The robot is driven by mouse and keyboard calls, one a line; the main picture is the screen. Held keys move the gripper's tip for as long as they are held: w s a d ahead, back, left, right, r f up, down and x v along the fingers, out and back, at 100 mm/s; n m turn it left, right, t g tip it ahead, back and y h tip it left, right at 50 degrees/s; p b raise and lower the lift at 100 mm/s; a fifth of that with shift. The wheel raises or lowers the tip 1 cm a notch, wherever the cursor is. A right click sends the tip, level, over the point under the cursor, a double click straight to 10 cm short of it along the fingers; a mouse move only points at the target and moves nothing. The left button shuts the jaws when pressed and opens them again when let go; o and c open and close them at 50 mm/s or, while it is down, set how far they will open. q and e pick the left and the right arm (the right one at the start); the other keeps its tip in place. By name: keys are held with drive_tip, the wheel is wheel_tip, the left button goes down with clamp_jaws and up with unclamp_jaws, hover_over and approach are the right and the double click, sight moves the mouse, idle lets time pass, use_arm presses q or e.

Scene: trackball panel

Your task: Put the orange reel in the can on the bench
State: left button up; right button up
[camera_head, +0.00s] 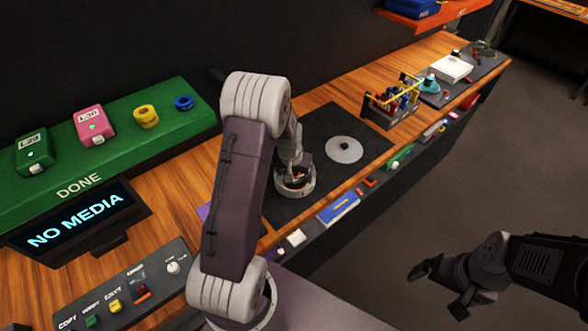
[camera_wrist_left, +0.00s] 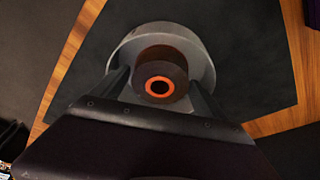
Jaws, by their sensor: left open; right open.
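The orange reel (camera_wrist_left: 174,56), dark brown with an orange ring at its hub, shows in the left wrist view between the fingers of my left gripper (camera_wrist_left: 160,88). The gripper is open, one finger on each side of the reel. A round pale grey can (camera_wrist_left: 202,62) surrounds the reel's base; I cannot tell how deep the reel sits. In the head view the can (camera_head: 298,192) stands on a dark mat, and my left gripper (camera_head: 293,172) is over it, partly hidden by my arm. My right gripper (camera_head: 438,290) is open and empty, off the bench.
A pale disc with a central knob (camera_head: 343,150) lies on the mat (camera_head: 335,121). A rack of tools (camera_head: 392,100) stands beyond it. A green DONE shelf (camera_head: 120,150), a NO MEDIA screen (camera_head: 78,220) and a button panel (camera_head: 122,290) lie to the left.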

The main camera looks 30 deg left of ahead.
use_arm(q)
drive_tip(key=a+v, duration=0.1)
drive_tip(key=v, duration=1.1)
drive_tip(key=s+d+f+m+g, duration=0.1)
drive_tip(key=s+d+f, duration=0.2)
drive_tip(key=s+d, duration=0.8)
drive_tip(key=s, duration=0.4)
drive_tip(key=shift+m+g+h, duration=0.4)
